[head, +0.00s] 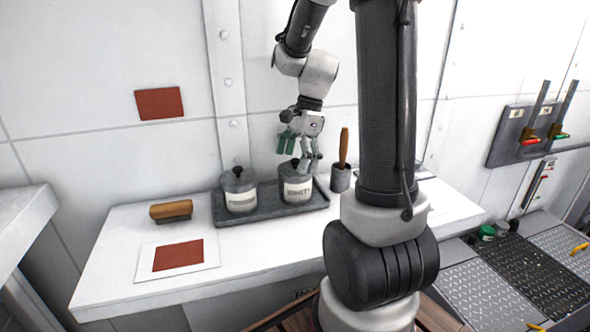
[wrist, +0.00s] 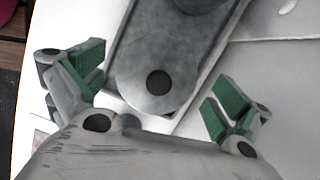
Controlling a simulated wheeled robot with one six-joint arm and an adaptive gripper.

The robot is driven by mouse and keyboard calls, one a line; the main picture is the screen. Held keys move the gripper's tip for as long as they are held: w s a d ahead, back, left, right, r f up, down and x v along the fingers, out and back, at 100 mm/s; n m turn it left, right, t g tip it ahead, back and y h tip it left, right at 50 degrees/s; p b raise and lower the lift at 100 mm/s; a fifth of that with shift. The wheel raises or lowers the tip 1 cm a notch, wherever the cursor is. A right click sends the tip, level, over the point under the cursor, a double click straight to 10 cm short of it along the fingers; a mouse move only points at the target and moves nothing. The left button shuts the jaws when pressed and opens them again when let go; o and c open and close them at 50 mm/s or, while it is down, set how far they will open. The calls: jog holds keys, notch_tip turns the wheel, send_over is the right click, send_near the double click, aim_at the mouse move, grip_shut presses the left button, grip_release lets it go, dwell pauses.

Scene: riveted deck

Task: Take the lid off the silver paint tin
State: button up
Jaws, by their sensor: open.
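Two grey lidded tins with pale labels stand on a dark tray (head: 228,217) on the white bench. The left tin (head: 240,194) and the right tin (head: 297,189) each have a lid with a dark knob. The label words are too small to read, so I cannot tell by name which is the silver one. My gripper (head: 300,152) is open above the right tin. In the wrist view, a round grey lid (wrist: 135,92) with a dark knob (wrist: 158,82) lies between the spread green-padded fingers, with no visible contact.
A wooden-handled brush stands in a grey cup (head: 340,179) right of the tray. A wooden-backed brush (head: 171,210) and a red-brown swatch card (head: 178,256) lie to the left. A red-brown square (head: 160,103) is on the wall. Bare bench lies in front of the tray.

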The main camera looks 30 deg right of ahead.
jog(key=c, duration=1)
jog(key=shift+c, duration=0.2)
jog(key=shift+s+r, duration=0.1)
jog(key=shift+r, duration=0.05)
